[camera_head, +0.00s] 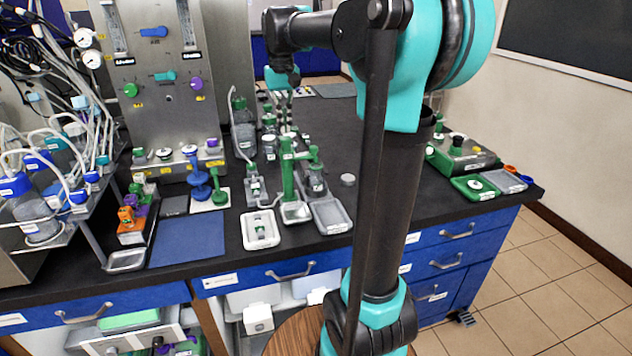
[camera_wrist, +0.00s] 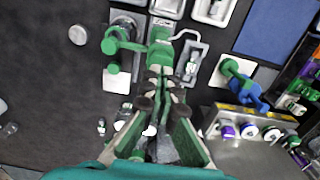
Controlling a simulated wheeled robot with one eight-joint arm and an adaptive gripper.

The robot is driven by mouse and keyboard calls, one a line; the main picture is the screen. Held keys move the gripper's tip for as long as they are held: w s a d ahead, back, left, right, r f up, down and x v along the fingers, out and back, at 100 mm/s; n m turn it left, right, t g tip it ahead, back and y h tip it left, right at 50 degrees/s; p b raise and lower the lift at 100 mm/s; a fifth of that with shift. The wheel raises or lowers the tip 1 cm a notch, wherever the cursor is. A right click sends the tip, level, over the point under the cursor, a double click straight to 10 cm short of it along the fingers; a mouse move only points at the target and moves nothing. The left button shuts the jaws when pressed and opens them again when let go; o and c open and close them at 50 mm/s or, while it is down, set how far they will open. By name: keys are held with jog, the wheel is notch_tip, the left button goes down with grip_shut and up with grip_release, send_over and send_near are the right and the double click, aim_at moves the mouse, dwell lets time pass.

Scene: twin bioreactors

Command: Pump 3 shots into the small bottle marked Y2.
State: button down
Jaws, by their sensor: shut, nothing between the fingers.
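My gripper (camera_head: 287,90) points down over the back of the black bench, behind the green pump stand. In the wrist view my gripper (camera_wrist: 161,75) is shut and empty, its tips overlapping the view of a green post (camera_wrist: 160,48); contact cannot be told. A green pump head with a side arm (camera_head: 314,158) sits on a clear bottle; it also shows in the wrist view (camera_wrist: 122,40). A small bottle (camera_head: 254,188) stands in a grey holder; it also shows in the wrist view (camera_wrist: 190,66). No label is legible, so I cannot tell which bottle is Y2.
A white tray (camera_head: 247,238) holds another small bottle, and a grey tray (camera_head: 331,216) lies beside it. Blue and green stands (camera_head: 198,182) are left, near a blue mat (camera_head: 188,241). Steel panels rise at the back left. Bench right of the pump is mostly clear.

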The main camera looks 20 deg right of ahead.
aim_at(285, 137)
dwell(0.6)
jog(key=shift+f, duration=1.85)
jog(key=shift+r, duration=1.9)
jog(key=shift+f, duration=0.1)
jog(key=shift+f, duration=1.85)
jog(key=shift+r, duration=1.95)
